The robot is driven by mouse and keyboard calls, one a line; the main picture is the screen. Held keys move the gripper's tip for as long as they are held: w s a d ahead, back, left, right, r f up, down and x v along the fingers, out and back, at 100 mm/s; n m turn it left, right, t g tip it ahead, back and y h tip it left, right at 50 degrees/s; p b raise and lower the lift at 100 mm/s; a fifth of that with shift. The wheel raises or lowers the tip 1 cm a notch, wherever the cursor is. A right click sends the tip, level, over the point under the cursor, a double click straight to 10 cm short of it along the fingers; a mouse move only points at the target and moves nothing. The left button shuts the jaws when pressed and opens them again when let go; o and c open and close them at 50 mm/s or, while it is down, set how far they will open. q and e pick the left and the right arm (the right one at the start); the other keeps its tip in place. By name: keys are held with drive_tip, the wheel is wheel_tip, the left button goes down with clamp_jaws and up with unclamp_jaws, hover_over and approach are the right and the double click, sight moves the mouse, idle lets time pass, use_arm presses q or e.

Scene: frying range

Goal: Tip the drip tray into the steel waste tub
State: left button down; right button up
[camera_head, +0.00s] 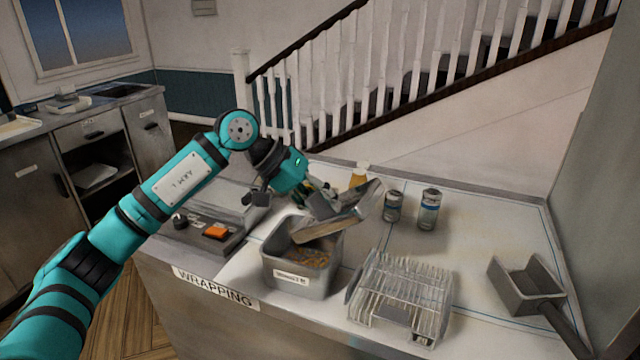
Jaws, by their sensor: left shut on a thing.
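The drip tray (345,218) is a shallow metal tray, steeply tilted over the steel waste tub. The lower edge of the tray hangs over the tub's opening. The steel waste tub (298,283) is a grey open box with a small label, standing on the counter. Brownish crumbs lie inside it. The gripper's fingertips are partly hidden against the tray. My right gripper is not in view.
A wire rack (402,297) stands right of the tub. Two cans (428,210) stand behind it. A scoop (525,287) with a dark handle lies at the far right. A grey appliance with an orange button (216,231) sits left of the tub. The counter's right-middle is clear.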

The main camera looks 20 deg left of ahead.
use_arm(q)
drive_tip(key=d+y+p, duration=0.1)
drive_tip(key=y+p, duration=0.2)
drive_tip(key=shift+s+d+m, duration=0.25)
drive_tip(key=shift+d+m, duration=0.1)
drive_tip(key=shift+m, duration=0.05)
drive_tip(key=f+y+p, duration=0.1)
drive_tip(key=d+f+y+p, duration=0.1)
drive_tip(key=y+p, duration=0.1)
drive_tip(key=shift+d+m+t+y, duration=0.15)
drive_tip(key=shift+m+t+y, duration=0.15)
drive_tip(key=shift+m, duration=0.1)
drive_tip(key=shift+d+f+y+p, duration=0.1)
drive_tip(key=shift+f+y+p, duration=0.2)
drive_tip(key=shift+y+p, duration=0.2)
drive_tip(key=shift+r, duration=0.4)
drive_tip(key=shift+a+r, duration=0.1)
drive_tip(key=shift+a, duration=0.15)
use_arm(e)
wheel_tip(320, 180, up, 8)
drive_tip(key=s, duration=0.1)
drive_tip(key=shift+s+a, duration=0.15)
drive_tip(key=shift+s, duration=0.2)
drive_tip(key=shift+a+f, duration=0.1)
use_arm(q)
drive_tip(key=shift+d, duration=0.1)
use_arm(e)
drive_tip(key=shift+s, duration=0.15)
